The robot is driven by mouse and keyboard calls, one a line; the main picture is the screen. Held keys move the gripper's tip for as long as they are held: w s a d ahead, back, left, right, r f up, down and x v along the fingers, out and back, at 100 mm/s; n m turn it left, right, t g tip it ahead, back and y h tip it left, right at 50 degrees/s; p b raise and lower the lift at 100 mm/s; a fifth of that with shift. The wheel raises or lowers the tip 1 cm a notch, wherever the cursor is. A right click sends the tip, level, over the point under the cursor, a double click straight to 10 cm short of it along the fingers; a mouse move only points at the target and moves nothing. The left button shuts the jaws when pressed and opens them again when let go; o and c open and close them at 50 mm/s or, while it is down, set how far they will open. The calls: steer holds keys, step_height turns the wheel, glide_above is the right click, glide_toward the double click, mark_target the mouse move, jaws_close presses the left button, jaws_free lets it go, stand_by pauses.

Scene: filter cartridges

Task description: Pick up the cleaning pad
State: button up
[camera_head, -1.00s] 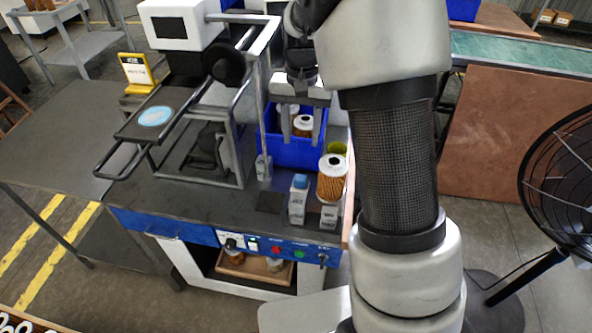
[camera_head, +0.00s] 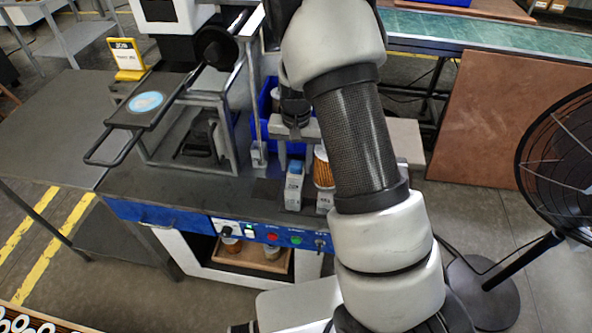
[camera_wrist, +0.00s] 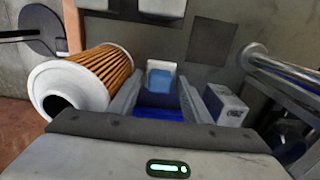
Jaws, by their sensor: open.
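A small light-blue block (camera_head: 295,167), the likely cleaning pad, sits on top of a narrow pale labelled stand (camera_head: 293,191) near the bench's front. In the wrist view the blue block (camera_wrist: 161,79) lies just beyond the space between the finger ends, apart from both fingers. My gripper (camera_head: 296,152) is open and empty, above and behind the block in the head view. In the wrist view my gripper (camera_wrist: 160,92) has its two fingers spread, with dark blue showing between them. The arm partly covers the items to the right.
A pleated orange filter cartridge (camera_wrist: 88,80) stands close beside one finger; in the head view the cartridge (camera_head: 322,168) is right of the block. A small pale box (camera_wrist: 226,105) is near the other finger. A blue bin (camera_head: 268,110) is behind. A metal frame (camera_head: 232,135) stands left.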

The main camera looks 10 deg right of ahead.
mark_target(296, 163)
steer(key=shift+f, duration=0.45)
steer(key=c, duration=0.7)
step_height(296, 163, up, 18)
steer(key=shift+r+p, duration=0.1)
steer(key=shift+p, duration=0.65)
